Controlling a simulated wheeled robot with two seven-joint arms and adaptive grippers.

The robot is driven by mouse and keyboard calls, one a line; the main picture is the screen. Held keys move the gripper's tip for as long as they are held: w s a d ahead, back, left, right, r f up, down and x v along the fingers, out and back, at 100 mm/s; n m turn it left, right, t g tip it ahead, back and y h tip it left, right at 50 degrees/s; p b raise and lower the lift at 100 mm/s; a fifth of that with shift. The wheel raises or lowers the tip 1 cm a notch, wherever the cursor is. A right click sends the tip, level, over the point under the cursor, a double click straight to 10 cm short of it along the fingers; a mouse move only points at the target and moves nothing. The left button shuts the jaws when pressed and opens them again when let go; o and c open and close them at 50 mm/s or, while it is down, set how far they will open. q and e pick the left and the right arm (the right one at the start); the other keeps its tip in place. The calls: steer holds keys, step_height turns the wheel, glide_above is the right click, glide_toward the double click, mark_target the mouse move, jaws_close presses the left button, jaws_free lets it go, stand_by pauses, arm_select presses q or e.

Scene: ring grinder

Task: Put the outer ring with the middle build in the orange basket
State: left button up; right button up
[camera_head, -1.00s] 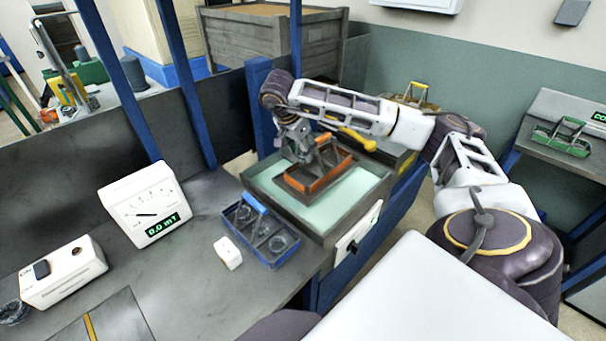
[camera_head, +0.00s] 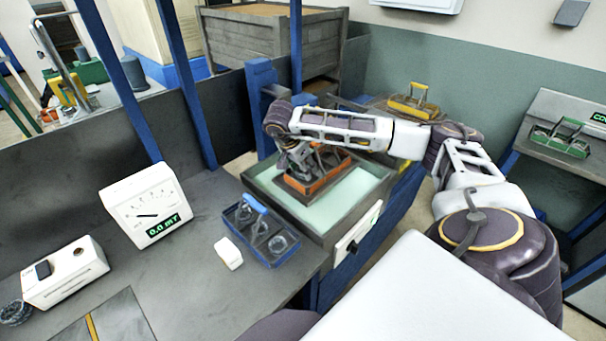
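The orange basket (camera_head: 320,187) sits on the pale green top of a grey tray-like stand (camera_head: 350,207). My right gripper (camera_head: 296,170) points down at the left end of the orange basket, at or just inside it. Its fingers are small and dark, and I cannot tell whether they are open or hold a ring. The inside of the basket is mostly hidden by the gripper and arm. A blue basket (camera_head: 270,262) in front on the bench holds several grey rings, one of them a ring (camera_head: 278,243) at its right end. My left gripper is not in view.
A white meter (camera_head: 143,205), a small white block (camera_head: 228,253) and a white box device (camera_head: 64,272) stand on the grey bench. A dark ring (camera_head: 14,312) lies at far left. Yellow (camera_head: 413,107) and green (camera_head: 560,140) baskets stand behind and right. Blue posts rise behind the bench.

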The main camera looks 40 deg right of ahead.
mark_target(303, 182)
steer(key=shift+f, duration=1.5)
steer(key=shift+f, duration=0.15)
steer(key=o, duration=0.9)
steer(key=shift+c, duration=0.2)
steer(key=v, duration=1.2)
steer(key=shift+b, duration=0.4)
